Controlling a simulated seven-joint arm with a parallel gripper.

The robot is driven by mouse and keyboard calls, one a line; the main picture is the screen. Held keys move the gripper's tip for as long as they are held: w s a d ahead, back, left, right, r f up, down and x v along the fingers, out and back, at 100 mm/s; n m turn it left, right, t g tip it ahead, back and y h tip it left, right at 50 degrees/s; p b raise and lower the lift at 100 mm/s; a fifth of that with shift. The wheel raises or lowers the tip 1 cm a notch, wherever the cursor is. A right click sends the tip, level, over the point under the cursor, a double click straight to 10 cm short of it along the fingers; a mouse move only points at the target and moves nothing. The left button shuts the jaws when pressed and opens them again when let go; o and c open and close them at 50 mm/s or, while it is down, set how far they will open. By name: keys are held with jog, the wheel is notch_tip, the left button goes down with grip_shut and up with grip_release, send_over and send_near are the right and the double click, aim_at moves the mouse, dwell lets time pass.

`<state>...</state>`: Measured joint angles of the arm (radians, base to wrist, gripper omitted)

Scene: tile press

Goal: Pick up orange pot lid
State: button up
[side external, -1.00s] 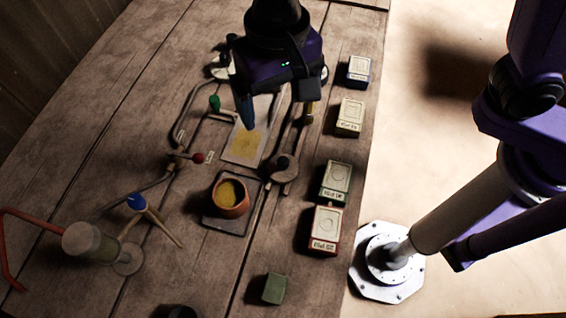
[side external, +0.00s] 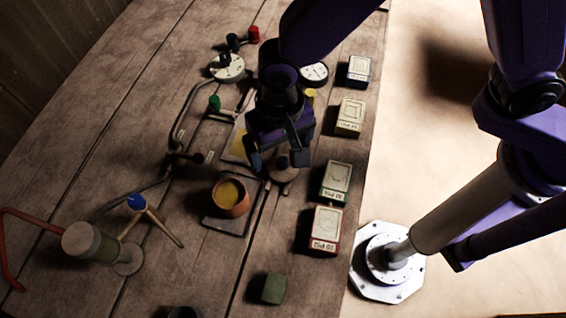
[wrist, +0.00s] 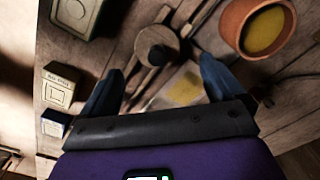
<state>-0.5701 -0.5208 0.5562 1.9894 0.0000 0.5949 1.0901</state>
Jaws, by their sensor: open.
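A round brownish lid with a knob (wrist: 157,46), which I take for the pot lid, lies on dark rails on the bench. It looks brown rather than orange in this light. It also shows in the side external view (side external: 284,162), partly covered by my gripper. My gripper (side external: 278,158) is open above the lid. In the wrist view my two fingers (wrist: 158,82) stand apart, with the lid ahead of and between them, and nothing is held. The orange pot (side external: 230,198) stands uncovered with yellow contents on a dark plate, and shows at the upper right of the wrist view (wrist: 233,22).
Several labelled blocks, including a green one (side external: 336,180) and a red one (side external: 327,229), line the right side. A pale plate with a yellow patch (wrist: 183,88) lies near the lid. Levers and a blue-knobbed piece (side external: 137,203) stand to the left. A small green block (side external: 275,288) sits in front.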

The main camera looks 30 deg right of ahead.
aim_at(283, 161)
jog(key=shift+s+d+f, duration=0.1)
jog(key=shift+s+f, duration=0.1)
jog(key=shift+f, duration=0.95)
jog(key=shift+s+f, duration=0.15)
jog(key=shift+f, duration=0.95)
jog(key=c, duration=1.1)
jog(key=shift+r, duration=0.1)
